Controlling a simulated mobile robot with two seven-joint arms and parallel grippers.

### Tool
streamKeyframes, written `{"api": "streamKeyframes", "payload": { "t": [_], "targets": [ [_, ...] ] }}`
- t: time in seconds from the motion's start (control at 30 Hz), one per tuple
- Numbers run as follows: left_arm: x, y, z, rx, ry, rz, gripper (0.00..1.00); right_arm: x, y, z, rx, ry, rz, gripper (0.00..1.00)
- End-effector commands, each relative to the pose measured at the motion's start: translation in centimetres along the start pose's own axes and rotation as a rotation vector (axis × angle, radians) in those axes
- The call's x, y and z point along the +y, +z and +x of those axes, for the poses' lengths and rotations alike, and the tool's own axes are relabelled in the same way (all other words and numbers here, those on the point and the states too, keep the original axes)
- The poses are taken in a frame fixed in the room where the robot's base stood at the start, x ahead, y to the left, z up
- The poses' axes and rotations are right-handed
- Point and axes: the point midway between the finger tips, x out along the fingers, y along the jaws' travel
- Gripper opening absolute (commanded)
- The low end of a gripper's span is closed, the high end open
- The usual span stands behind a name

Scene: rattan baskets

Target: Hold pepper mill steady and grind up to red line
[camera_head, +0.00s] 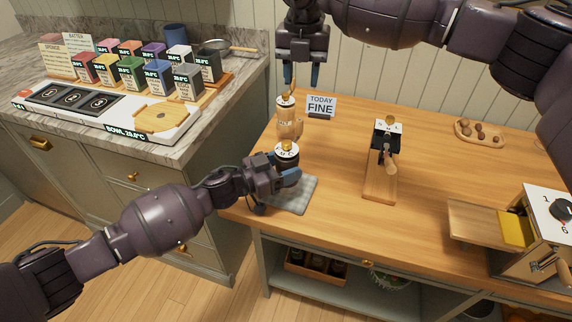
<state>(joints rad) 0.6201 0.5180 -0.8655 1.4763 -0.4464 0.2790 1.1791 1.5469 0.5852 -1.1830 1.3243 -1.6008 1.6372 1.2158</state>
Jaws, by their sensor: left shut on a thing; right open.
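A dark mill (287,159) with a white lettered top and a gold knob stands at the front left of the wooden table. It appears to be the pepper mill. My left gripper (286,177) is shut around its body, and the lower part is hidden. A grey cloth-like mat (293,195) lies under it. A second, brownish mill (288,123) with a gold knob stands just behind; its lettering seems to include "ALT". My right gripper (302,77) is open and empty, pointing down above and behind this second mill. I cannot make out a red line.
A "TODAY FINE" sign (321,105) stands right of the rear mill. A wooden-based device (381,182) stands mid-table, a tray of small round things (479,133) lies behind, and a dial box (540,230) sits right. The counter (215,118) at left holds colored boxes. Table between these is clear.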

Motion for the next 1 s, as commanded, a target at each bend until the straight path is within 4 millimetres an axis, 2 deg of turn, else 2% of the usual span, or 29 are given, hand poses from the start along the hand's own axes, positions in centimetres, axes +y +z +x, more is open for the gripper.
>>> {"api": "streamKeyframes", "payload": {
  "t": [0.17,0.27,0.3,0.5,0.77,1.0],
  "targets": [
    [0.0,0.0,0.0,0.0,0.0,0.0,0.2,0.0,0.0,0.0,0.0,0.0,0.0,0.43],
    [0.0,0.0,0.0,0.0,0.0,0.0,0.2,0.0,0.0,0.1,0.0,0.0,0.0,0.51],
    [0.0,0.0,0.0,0.0,0.0,0.0,0.2,0.0,0.0,0.3,0.001,0.0,0.0,0.51],
    [0.0,0.0,0.0,0.0,0.0,0.0,0.2,0.0,-0.1,2.8,0.004,0.001,0.0,0.51],
    [0.0,0.0,0.0,0.0,0.0,0.0,0.2,0.0,-0.1,4.6,0.002,0.0,0.0,0.51],
    [0.0,0.0,0.0,0.0,0.0,0.0,0.2,0.0,-0.1,7.5,0.003,-0.001,0.001,0.51]
  ]
}}
